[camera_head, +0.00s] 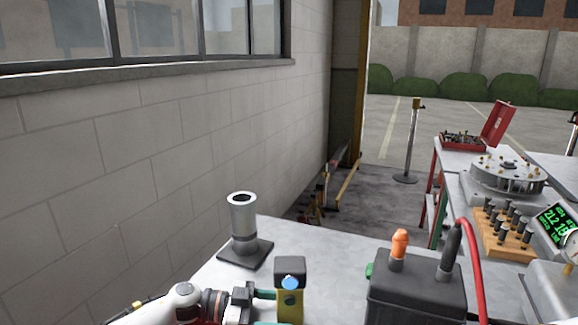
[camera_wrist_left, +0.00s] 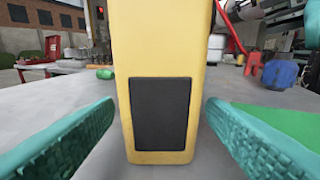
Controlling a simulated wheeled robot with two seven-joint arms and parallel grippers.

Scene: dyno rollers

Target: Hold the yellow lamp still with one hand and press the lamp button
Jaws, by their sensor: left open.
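The yellow lamp (camera_head: 289,305) stands upright on the grey table near the bottom middle of the head view. It has a dark top section with a round blue button (camera_head: 291,282) on it. In the left wrist view the lamp (camera_wrist_left: 160,45) fills the middle, with a black panel on its near face. My left gripper (camera_head: 276,309) reaches in from the left. Its green fingers (camera_wrist_left: 160,105) are open, one on each side of the lamp, with visible gaps to its sides. The button is out of sight in the wrist view. My right gripper is not in view.
A grey metal cylinder on a square base (camera_head: 243,228) stands behind the lamp to the left. A black box (camera_head: 415,300) with orange and black plugs and a red cable stands to the right. Another bench with instruments is further right. A brick wall (camera_head: 150,180) bounds the left.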

